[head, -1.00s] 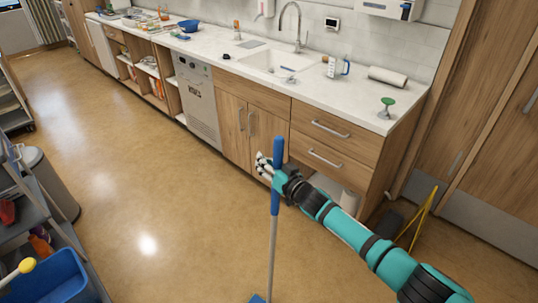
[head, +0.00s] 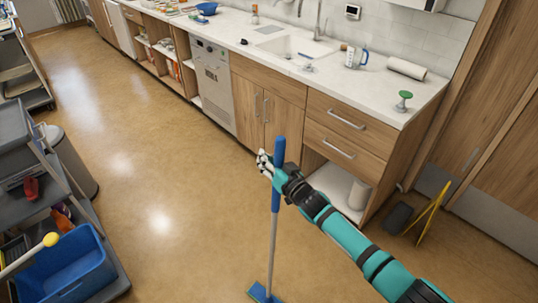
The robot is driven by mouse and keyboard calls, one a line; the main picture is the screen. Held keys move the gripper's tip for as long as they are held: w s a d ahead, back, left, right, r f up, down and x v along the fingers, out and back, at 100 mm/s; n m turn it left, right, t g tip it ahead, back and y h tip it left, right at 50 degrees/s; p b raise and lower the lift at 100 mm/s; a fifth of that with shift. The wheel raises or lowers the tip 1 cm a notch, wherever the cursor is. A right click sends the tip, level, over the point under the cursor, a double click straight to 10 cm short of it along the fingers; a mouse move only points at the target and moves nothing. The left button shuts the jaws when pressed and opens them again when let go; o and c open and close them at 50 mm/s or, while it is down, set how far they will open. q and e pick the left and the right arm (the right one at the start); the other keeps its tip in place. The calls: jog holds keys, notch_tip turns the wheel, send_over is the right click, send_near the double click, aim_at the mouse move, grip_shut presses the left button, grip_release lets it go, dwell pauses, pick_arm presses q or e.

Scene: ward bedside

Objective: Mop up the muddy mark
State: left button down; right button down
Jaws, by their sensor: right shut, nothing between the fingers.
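A mop with a blue grip (head: 279,165) and grey pole stands nearly upright in front of the sink cabinets. Its blue flat head (head: 262,293) is low on the floor side, cut by the bottom edge. My right gripper (head: 265,162) is at the blue grip, its pale fingertips showing just left of it. The fingers are shut, and I see nothing held between them; the grip overlaps the hand in the picture. No muddy mark shows on the visible floor (head: 160,190). My left gripper is out of view.
A grey cart with a blue bin (head: 65,268) and a grey waste bin (head: 72,165) stand at the left. The counter (head: 380,95) runs along the right. A yellow floor sign (head: 432,207) stands at far right. The middle floor is clear.

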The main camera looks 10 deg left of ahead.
jog(key=s+a+p, duration=0.2)
jog(key=s+a, duration=0.2)
jog(key=s, duration=0.1)
jog(key=shift+s+r, duration=0.15)
jog(key=shift+r, duration=0.15)
jog(key=shift+d, duration=0.1)
dwell(0.3)
notch_tip(320, 180, up, 6)
jog(key=p, duration=0.5)
jog(key=shift+r+p, duration=0.1)
jog(key=shift+p, duration=0.2)
notch_tip(320, 180, up, 3)
jog(key=shift+f+p, duration=0.1)
jog(key=shift+p, duration=1.05)
jog(key=shift+f, duration=0.15)
